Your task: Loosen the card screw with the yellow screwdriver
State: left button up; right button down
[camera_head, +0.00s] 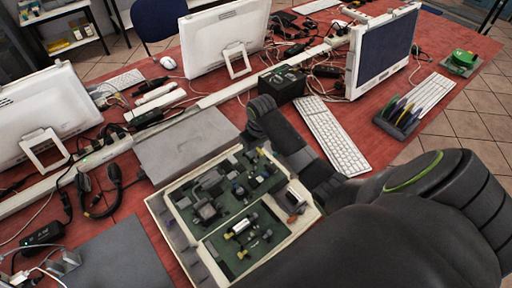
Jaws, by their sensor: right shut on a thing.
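An open pale case (172,220) with green circuit boards and several dark components lies at the front middle of the table. My right arm comes in from the lower right and bends over the case's right side. My right gripper (253,137), dark, is at the case's far edge. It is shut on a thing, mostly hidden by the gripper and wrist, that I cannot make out. A small yellow and white piece (241,227) lies on the near board; I cannot tell what it is. The card screw is too small to pick out. My left gripper is not in view.
A dark rack (397,127) with coloured upright pieces stands at the right. A white keyboard (333,135) lies beside my arm. A grey flat box (186,142) lies behind the case. Monitors, a headset (103,192) and cables crowd the back and left.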

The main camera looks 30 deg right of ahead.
dwell(0.3)
jog(key=shift+r+n+y+p, duration=0.1)
jog(key=shift+n+y+p, duration=0.2)
jog(key=shift+n+p, duration=1.2)
jog(key=shift+n, duration=1.6)
jog(key=n, duration=0.2)
jog(key=shift+n+p, duration=0.3)
jog(key=shift+p, duration=0.05)
jog(key=shift+n+g+y, duration=0.3)
jog(key=shift+n+g, duration=0.1)
jog(key=shift+n, duration=1.3)
